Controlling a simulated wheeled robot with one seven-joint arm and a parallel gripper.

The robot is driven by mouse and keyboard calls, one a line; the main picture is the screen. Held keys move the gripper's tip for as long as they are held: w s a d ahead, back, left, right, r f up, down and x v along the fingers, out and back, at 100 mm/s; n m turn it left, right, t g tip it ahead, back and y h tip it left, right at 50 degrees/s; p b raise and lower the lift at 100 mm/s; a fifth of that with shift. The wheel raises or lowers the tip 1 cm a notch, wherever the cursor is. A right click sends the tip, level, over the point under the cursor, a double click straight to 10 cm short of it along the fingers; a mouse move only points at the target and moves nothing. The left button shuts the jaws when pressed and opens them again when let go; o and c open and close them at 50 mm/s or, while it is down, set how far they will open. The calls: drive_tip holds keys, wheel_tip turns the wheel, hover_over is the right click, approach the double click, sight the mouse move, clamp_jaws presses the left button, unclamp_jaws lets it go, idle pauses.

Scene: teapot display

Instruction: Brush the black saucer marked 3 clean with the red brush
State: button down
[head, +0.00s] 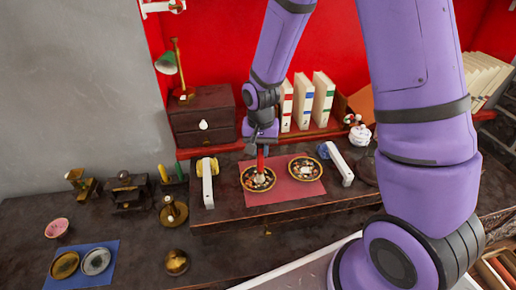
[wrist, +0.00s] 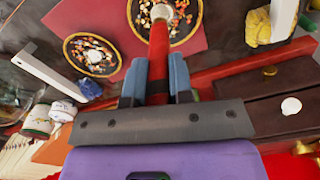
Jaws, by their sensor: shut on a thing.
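My gripper (head: 262,148) is shut on the red brush (head: 261,162), which points down at the left saucer in the head view. In the wrist view the red handle (wrist: 158,62) runs between the blue fingers, and the pale brush tip is over the middle of that saucer. I cannot tell whether it touches. This black, gold-rimmed saucer (head: 271,184) holds scattered light and orange bits; it also shows in the wrist view (wrist: 187,37). A second black saucer (head: 292,161) to its right holds similar bits, also in the wrist view (wrist: 92,74). No number is readable on either.
Both saucers lie on a red mat (head: 281,194). A dark drawer box (head: 203,122) and upright books (head: 303,103) stand behind. A blue mat (head: 106,272) with two dishes lies lower left.

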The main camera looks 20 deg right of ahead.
drive_tip(key=shift+w+d, duration=0.15)
drive_tip(key=shift+w, duration=0.4)
drive_tip(key=shift+s, duration=0.65)
drive_tip(key=shift+r, duration=3.1)
